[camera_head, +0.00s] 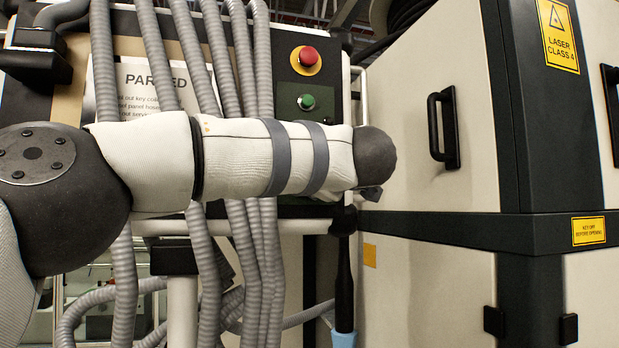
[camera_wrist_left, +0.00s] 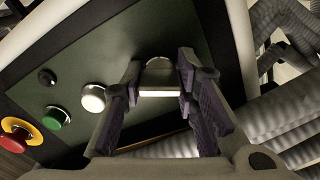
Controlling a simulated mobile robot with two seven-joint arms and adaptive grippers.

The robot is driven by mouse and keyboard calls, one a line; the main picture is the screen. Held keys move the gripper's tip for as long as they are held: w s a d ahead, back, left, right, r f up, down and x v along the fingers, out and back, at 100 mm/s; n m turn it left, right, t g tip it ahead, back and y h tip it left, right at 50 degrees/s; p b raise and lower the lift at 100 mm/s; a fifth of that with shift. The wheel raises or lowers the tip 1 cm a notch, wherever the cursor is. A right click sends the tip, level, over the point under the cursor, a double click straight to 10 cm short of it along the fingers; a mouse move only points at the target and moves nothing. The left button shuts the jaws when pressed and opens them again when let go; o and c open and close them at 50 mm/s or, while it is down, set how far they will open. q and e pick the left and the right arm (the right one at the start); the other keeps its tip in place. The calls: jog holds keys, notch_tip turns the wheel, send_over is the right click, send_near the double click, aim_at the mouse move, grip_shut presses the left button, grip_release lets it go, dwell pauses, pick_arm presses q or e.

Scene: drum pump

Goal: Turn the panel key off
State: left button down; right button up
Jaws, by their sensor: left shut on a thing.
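The control panel shows in the head view (camera_head: 292,36) behind my left arm, and its dark green face fills the upper part of the left wrist view (camera_wrist_left: 130,45). The key's lower part is hard to make out. In the head view my left arm hides the key and nearly all of the gripper. My right gripper is in neither view.
A red stop button (camera_head: 308,57) and a green button (camera_head: 306,102) sit on the panel. A white button (camera_wrist_left: 93,97) is left of the fingers. Grey corrugated hoses (camera_head: 235,60) hang around my arm. A cream laser cabinet (camera_head: 420,50) stands at right.

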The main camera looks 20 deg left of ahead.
pick_arm(q)
jog(key=n, duration=0.5)
jog(key=shift+n, duration=0.4)
jog(key=n, duration=0.5)
jog(key=shift+f, duration=0.1)
jog(key=shift+n, duration=0.3)
jog(key=c, duration=1.2)
grip_release()
jog(key=shift+c, duration=0.2)
jog(key=shift+s+d, duration=0.1)
jog(key=v, duration=1.1)
jog(key=shift+s, duration=0.4)
jog(key=shift+d, duration=0.15)
